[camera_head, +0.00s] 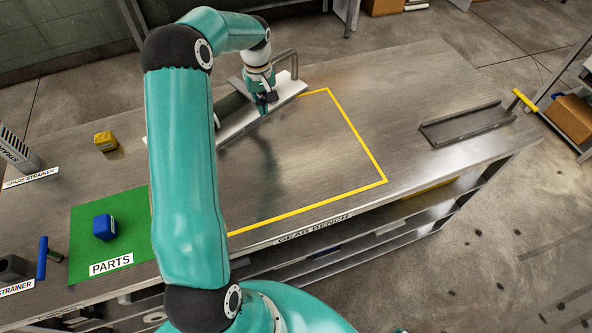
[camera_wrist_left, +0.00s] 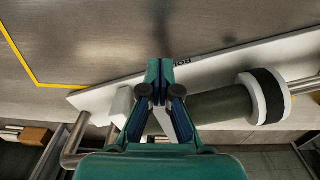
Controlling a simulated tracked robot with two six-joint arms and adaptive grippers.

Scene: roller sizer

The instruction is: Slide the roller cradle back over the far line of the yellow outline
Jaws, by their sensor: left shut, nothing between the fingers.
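The roller cradle has a long white base plate (camera_head: 286,92) at the back of the bench, with a dark roller partly behind my arm. In the left wrist view its lettered white plate (camera_wrist_left: 290,48) and dark green roller (camera_wrist_left: 222,107) with a white and black end show. The yellow outline (camera_head: 360,138) lies on the bench; its far line runs up to the cradle's plate, and the rest is hidden by cradle and arm. My left gripper (camera_head: 265,106) is shut and empty, pointing down at the cradle's plate; it also shows in the left wrist view (camera_wrist_left: 158,68). I cannot tell if it touches.
A grey tray (camera_head: 467,125) lies at the right. The outline's inside is mostly clear.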

